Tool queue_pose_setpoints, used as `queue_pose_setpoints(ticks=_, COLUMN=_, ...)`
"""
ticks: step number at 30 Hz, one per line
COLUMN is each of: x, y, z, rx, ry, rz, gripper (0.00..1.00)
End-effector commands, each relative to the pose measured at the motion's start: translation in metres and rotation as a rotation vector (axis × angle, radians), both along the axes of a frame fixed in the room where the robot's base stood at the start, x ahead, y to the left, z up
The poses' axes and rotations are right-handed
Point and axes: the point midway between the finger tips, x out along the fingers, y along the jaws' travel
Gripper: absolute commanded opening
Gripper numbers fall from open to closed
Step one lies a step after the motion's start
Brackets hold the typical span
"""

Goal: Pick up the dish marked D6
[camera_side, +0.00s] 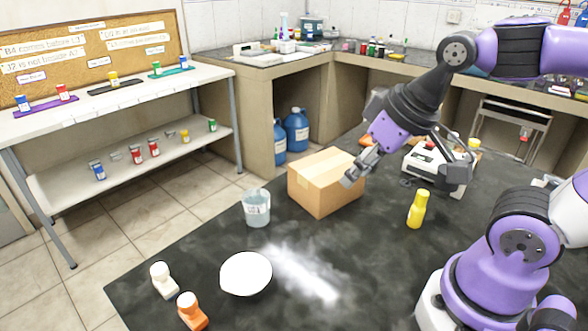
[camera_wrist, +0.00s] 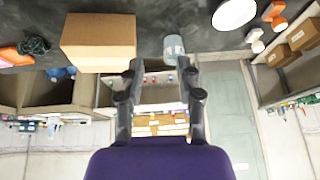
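I cannot read a D6 mark in either view. My gripper (camera_side: 354,172) is above the table by the right side of a cardboard box. In the wrist view its two fingers (camera_wrist: 160,68) are apart with nothing held between them.
The cardboard box (camera_side: 325,182) stands beside my gripper. A white device (camera_side: 432,160) is behind.

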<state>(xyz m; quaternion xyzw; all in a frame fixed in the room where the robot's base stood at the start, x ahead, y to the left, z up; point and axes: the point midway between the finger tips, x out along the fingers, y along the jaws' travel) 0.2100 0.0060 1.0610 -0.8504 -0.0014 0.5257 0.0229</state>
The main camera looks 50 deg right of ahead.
Motion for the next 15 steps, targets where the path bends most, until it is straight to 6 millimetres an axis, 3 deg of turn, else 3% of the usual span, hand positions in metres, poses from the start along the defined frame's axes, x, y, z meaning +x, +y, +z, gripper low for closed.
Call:
queue_pose_setpoints(ticks=9, x=0.057, y=0.039, z=-0.034, rx=0.364, ry=0.323, rz=-0.238, gripper=0.4)
queue_pose_setpoints(ticks=15, x=0.078, y=0.053, z=-0.062, rx=0.564, ry=0.545, rz=-0.402, gripper=0.4)
